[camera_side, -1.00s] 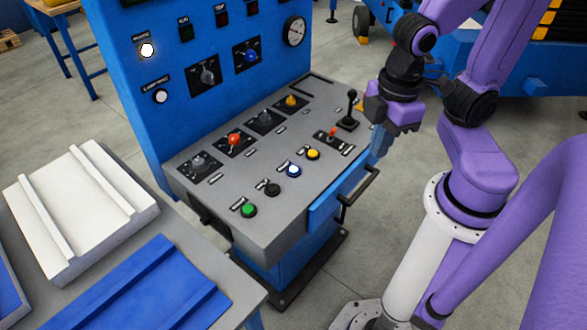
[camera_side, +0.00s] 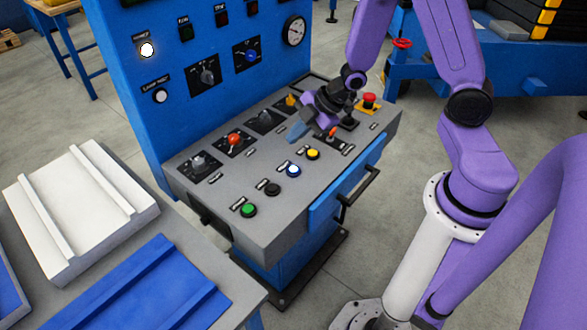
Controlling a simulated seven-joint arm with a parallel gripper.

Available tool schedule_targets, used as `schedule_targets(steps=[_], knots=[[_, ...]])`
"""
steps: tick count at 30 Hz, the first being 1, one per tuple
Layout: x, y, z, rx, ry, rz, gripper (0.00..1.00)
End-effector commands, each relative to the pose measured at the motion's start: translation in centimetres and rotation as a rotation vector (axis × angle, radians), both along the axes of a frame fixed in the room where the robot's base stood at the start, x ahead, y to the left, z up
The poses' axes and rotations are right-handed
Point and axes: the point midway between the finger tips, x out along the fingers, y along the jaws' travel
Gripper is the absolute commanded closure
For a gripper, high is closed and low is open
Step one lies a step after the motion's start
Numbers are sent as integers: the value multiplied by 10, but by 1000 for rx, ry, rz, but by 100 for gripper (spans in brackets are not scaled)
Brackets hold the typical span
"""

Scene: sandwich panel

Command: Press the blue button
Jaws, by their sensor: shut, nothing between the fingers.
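The blue button (camera_side: 293,171) sits on the sloped grey console top, between a black button (camera_side: 272,189) and a yellow button (camera_side: 312,154). It looks bright, with a pale centre. My gripper (camera_side: 295,134) is shut and empty. Its light-blue fingertips are above the console, behind the blue button and up from it in the picture, apart from it. The gripper is tilted, with its fingers pointing down and left. It hides part of the console around the yellow rotary knob (camera_side: 291,101). The blue button is fully visible.
A green button (camera_side: 249,210) is at the near left. An orange toggle (camera_side: 332,132), a black joystick (camera_side: 350,110) and a red emergency stop (camera_side: 369,99) stand right of my gripper. A red knob (camera_side: 234,140) is left. The blue upright panel (camera_side: 130,60) rises behind.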

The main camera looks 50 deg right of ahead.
Motion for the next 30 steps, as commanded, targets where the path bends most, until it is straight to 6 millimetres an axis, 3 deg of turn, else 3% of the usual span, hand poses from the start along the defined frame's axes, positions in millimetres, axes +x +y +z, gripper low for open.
schedule_targets(steps=[9, 24, 30], knots=[[13, -21, -18, 95, -104, 49, 100], [15, -22, -20, 110, -122, 54, 100], [14, -22, -32, 111, -119, 54, 100]])
